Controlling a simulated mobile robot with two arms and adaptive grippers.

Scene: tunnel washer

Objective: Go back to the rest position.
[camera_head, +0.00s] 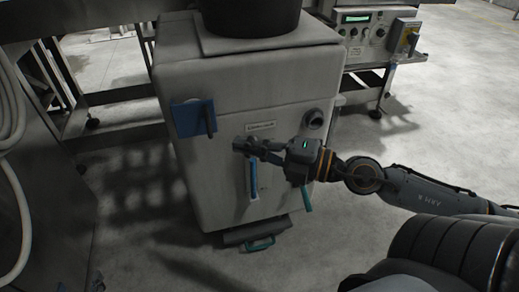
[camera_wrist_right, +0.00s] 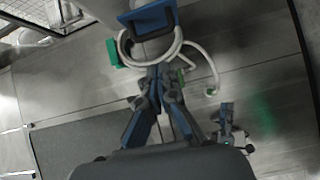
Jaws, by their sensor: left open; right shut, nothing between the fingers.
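My right arm comes in from the right in the head view. Its gripper (camera_head: 250,147) is in front of the pale machine (camera_head: 225,165), with its fingers together and nothing visible between them. In the right wrist view the right gripper's fingers (camera_wrist_right: 160,85) meet at the tips and are empty. At the bottom left edge of the head view, two small bluish tips set apart seem to be my left gripper (camera_head: 82,283). It looks open, and most of it is cut off or dark.
The machine's front carries a blue panel (camera_head: 193,118) with a dark handle. A steel cabinet with a white hose (camera_head: 12,130) stands at the left. A control box (camera_head: 367,30) is at the back right. Open floor (camera_head: 440,120) lies to the right.

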